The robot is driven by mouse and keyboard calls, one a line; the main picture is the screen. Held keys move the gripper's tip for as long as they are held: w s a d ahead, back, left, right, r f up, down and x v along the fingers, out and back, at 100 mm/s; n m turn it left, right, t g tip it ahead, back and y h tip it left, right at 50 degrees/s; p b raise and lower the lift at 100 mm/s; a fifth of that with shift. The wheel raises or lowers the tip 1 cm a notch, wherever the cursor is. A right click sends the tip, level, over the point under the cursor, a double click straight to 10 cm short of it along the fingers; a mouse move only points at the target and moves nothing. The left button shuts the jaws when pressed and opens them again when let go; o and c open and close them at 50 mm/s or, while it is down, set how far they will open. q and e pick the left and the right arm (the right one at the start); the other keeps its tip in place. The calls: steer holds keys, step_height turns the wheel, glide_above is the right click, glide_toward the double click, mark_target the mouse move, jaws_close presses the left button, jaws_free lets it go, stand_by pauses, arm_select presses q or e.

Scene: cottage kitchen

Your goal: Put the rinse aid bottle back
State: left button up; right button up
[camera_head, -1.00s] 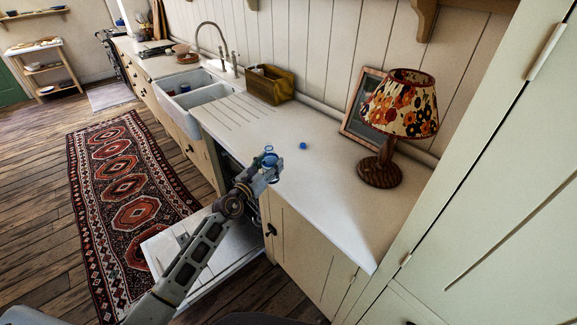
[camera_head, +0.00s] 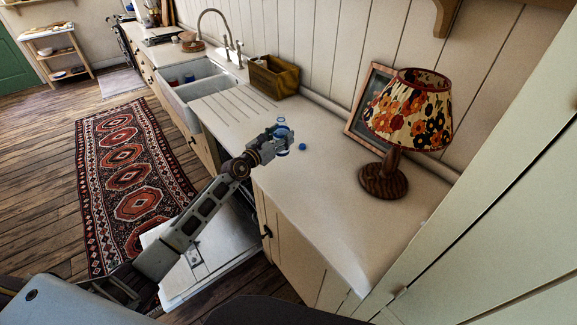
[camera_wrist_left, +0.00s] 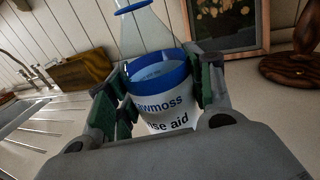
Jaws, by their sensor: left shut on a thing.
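The rinse aid bottle (camera_wrist_left: 165,105) is clear, with a blue band and a white label, and is upright in the left wrist view. My left gripper (camera_head: 283,138) is shut on it, with a finger on each side of its body. In the head view the bottle (camera_head: 281,121) shows only as a small blue and clear piece above the gripper. It is over the counter's front part; I cannot tell if its base touches the top. A small blue cap (camera_head: 302,147) lies on the counter just right of the gripper. My right gripper is not in view.
The pale counter (camera_head: 330,215) is clear in front of the flowered lamp (camera_head: 410,115) and picture frame (camera_head: 362,108). A wooden box (camera_head: 273,77) stands by the sink (camera_head: 190,88). An open dishwasher door (camera_head: 215,250) lies below my left arm.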

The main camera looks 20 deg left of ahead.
arm_select(q)
steer(key=shift+w+d+r, duration=0.1)
steer(key=shift+w, duration=0.15)
steer(key=shift+f+b, duration=1)
steer(key=shift+f, duration=0.4)
steer(key=shift+f+b, duration=1.25)
steer(key=shift+f, duration=0.45)
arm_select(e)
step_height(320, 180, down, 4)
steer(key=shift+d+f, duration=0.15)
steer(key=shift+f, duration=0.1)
arm_select(q)
steer(key=shift+f+b, duration=1.4)
steer(key=shift+f, duration=0.45)
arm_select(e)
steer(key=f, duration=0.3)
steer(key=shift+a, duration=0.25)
